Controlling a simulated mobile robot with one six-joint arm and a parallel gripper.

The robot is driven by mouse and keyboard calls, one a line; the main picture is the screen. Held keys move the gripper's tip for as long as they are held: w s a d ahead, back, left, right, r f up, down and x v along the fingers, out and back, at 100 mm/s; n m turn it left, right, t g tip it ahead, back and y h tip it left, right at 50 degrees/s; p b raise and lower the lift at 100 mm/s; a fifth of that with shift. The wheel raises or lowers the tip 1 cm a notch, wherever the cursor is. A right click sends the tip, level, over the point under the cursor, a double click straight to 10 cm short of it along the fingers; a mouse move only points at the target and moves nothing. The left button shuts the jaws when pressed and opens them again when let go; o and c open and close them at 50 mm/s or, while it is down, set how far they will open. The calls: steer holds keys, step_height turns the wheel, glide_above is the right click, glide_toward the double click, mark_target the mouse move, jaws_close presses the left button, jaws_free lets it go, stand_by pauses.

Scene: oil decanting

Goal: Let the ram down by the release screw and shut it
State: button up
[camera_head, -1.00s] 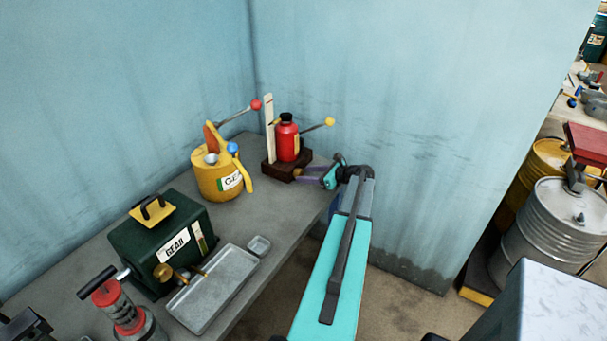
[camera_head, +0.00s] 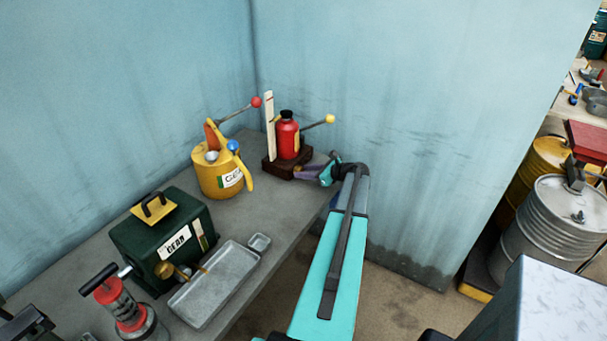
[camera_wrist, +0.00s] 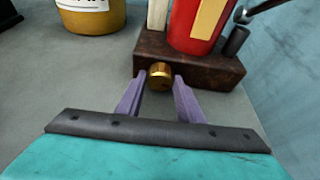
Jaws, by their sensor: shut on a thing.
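The red bottle jack (camera_head: 288,138) stands upright on its dark brown base (camera_head: 275,166) near the back corner of the bench. In the wrist view its red body (camera_wrist: 198,22) and base (camera_wrist: 205,68) show close up. The brass release screw (camera_wrist: 159,75) sticks out of the front of the base. My gripper (camera_wrist: 159,83) has its two purple fingers on either side of the screw, with the tips shut on it. In the head view my gripper (camera_head: 307,171) reaches the base from the right, and the screw is too small to make out clearly there.
A yellow oil can (camera_head: 212,178), a green GEAR box (camera_head: 165,240) and a grey tray (camera_head: 215,285) stand on the bench. Walls close off the corner.

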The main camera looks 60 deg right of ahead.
steer(key=shift+a+f+b, duration=0.1)
steer(key=shift+f+b, duration=0.05)
steer(key=shift+b, duration=0.4)
steer(key=shift+n+h+b, duration=0.4)
steer(key=shift+n+b, duration=0.2)
steer(key=shift+b, duration=0.4)
steer(key=shift+a+n+b, duration=0.1)
steer(key=shift+n+b, duration=0.2)
steer(key=shift+b, duration=0.6)
steer(key=n+h+b, duration=0.1)
steer(key=b, duration=0.1)
steer(key=shift+b, duration=0.3)
steer(key=o, duration=1.1)
steer(key=shift+s, duration=0.1)
